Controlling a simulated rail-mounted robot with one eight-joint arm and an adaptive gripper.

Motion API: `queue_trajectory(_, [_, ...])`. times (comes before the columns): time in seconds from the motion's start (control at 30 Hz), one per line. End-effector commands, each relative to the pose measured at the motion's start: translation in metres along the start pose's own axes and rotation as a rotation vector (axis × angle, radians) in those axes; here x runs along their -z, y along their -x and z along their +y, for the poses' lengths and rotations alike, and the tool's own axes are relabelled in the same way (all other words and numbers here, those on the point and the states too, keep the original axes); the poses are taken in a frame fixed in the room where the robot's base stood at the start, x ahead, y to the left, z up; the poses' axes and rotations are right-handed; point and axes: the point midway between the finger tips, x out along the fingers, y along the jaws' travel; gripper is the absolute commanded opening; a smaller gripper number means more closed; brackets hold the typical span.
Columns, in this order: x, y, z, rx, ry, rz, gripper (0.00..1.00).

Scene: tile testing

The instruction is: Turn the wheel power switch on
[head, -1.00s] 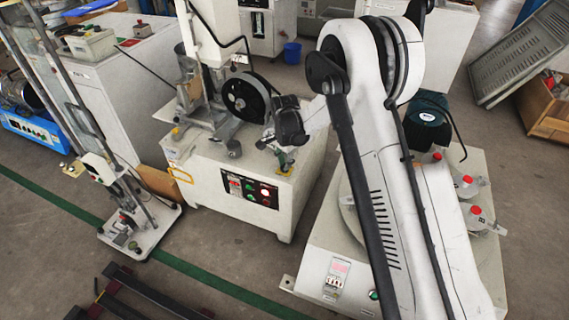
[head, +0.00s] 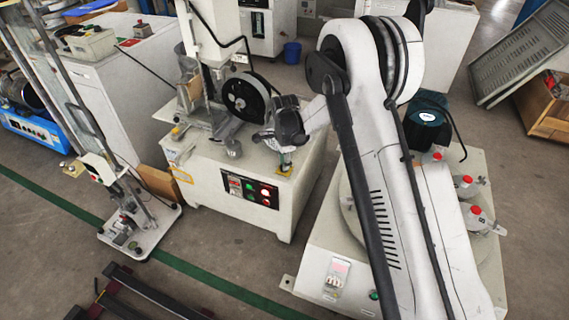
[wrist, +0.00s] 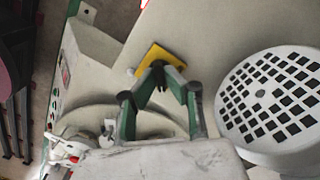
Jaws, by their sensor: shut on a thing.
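A yellow square plate (wrist: 152,58) lies on the pale machine top in the wrist view. It also shows as a small yellow patch in the head view (head: 285,169). My gripper (wrist: 160,66) has its two fingertips together over this plate. It is shut on the small switch there, which the fingertips mostly hide. In the head view my gripper (head: 286,158) reaches down to the right front corner of the machine's top. The black wheel (head: 245,97) stands upright on the same machine, behind and left of my gripper.
The machine's front panel (head: 250,189) carries a display and red and green buttons. A round white grille (wrist: 270,98) lies right of my fingers in the wrist view. A turntable machine (head: 325,250) with red-capped bottles stands to the right.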

Motion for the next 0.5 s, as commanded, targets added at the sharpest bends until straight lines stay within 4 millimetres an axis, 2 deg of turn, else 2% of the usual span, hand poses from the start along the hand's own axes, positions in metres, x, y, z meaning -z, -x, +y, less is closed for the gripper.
queue_trajectory(0.2, [0.0005, -0.0001, -0.0001, 0.0, -0.001, 0.0, 0.0])
queue_trajectory(0.23, [0.0005, -0.0001, -0.0001, 0.0, -0.001, 0.0, 0.13])
queue_trajectory(0.33, [0.0004, -0.0001, -0.0001, 0.0, -0.001, 0.0, 0.26])
queue_trajectory(0.5, [0.0003, -0.0001, 0.0, 0.0, 0.0, 0.0, 0.27])
